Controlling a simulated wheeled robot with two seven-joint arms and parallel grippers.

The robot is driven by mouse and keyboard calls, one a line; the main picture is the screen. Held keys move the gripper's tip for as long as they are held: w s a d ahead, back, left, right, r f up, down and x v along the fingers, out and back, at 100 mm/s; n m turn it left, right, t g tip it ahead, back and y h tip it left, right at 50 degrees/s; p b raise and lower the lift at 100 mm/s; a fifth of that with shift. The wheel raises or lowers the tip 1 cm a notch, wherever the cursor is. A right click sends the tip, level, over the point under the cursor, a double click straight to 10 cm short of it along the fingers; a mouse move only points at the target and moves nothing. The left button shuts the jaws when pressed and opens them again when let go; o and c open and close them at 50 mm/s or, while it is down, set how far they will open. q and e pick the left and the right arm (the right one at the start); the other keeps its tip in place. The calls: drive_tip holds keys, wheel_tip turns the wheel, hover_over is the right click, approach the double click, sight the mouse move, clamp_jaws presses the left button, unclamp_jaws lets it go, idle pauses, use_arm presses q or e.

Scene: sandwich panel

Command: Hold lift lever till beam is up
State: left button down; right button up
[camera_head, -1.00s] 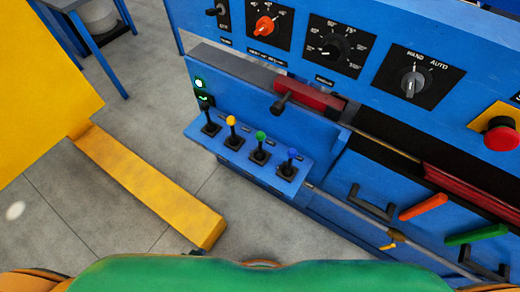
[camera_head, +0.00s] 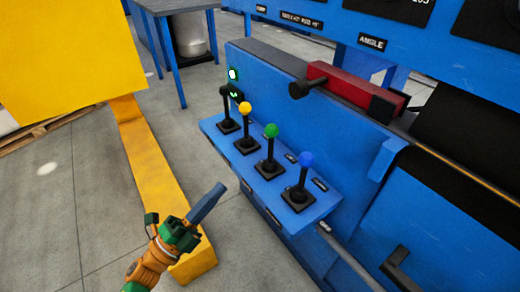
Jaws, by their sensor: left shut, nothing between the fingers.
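My left gripper (camera_head: 219,189) is shut and empty, in front of the shelf, left of the blue-knobbed lever and apart from all the levers. A red bar (camera_head: 350,88) with black ends sits on the machine above the shelf; I cannot tell whether it is the beam. My right gripper is out of view.
A yellow floor-level beam (camera_head: 150,165) runs from a yellow panel (camera_head: 70,60) on the left. A blue-legged table (camera_head: 178,6) stands at the back. A black handle (camera_head: 395,265) juts out at the lower right.

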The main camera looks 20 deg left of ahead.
sight(268, 134)
use_arm(q)
drive_tip(key=p+x, duration=0.1)
drive_tip(key=x, duration=1.3)
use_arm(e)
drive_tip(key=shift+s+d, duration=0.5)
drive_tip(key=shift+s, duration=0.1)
use_arm(q)
drive_tip(key=shift+f, duration=0.1)
drive_tip(key=shift+p, duration=0.5)
drive_tip(key=p, duration=0.2)
drive_tip(key=r+g+p, duration=0.1)
drive_tip(key=shift+w+d+r+y+p, duration=0.3)
drive_tip(key=shift+w+r+p, duration=0.05)
drive_tip(key=shift+w+p, duration=0.05)
drive_tip(key=shift+w+d+r+g+p, duration=0.15)
drive_tip(key=shift+w+d+g+p, duration=0.2)
drive_tip(key=shift+p, duration=0.7)
drive_tip(key=shift+f+y, duration=0.3)
drive_tip(key=shift+f, duration=0.25)
drive_tip(key=shift+f+g+b, duration=0.15)
drive_tip(key=shift+g+b, duration=0.1)
drive_tip(key=shift+b, duration=0.1)
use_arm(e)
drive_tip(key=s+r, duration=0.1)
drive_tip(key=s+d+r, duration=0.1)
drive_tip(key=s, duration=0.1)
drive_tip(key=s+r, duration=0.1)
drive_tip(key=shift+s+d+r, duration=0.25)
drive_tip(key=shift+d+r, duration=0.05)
